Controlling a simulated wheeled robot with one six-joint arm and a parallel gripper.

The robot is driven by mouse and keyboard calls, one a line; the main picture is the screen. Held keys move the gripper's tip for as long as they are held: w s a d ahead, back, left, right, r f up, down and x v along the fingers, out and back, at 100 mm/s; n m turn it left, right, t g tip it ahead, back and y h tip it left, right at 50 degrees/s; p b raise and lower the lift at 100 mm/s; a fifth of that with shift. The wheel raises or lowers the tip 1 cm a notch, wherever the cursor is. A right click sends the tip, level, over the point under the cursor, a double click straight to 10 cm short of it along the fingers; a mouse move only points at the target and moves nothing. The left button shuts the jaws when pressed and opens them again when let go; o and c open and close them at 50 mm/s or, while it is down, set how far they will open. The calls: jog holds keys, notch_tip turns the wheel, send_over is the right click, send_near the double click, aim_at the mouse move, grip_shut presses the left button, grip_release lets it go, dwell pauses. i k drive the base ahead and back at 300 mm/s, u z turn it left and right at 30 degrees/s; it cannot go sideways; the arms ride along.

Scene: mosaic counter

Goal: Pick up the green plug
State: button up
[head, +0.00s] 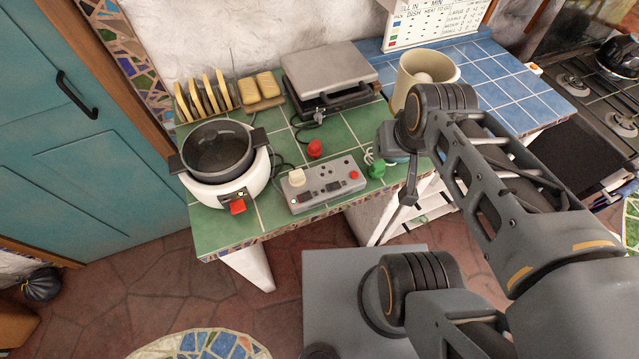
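The green plug (376,171) lies on the green tiled counter near its front right, just past the right end of the grey power strip (325,187). A pale cord loops beside it. My gripper (404,196) points down just right of the plug, near the counter's front edge, and appears apart from it. Its fingers are dark and seen nearly edge-on, so I cannot tell whether they are open or shut. I see nothing held in it.
A red plug (315,149) stands behind the strip, and a white plug (297,178) is on the strip's left end. A cooker with a dark pot (217,147), toast rack (207,97), grill (328,75) and cream bin (425,72) surround them. Bare tiles (285,222) lie at the front.

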aim_at(377, 169)
jog(key=z, duration=1.15)
jog(key=k, duration=0.7)
jog(key=u, duration=1.05)
jog(key=i, duration=0.5)
jog(key=z, duration=0.05)
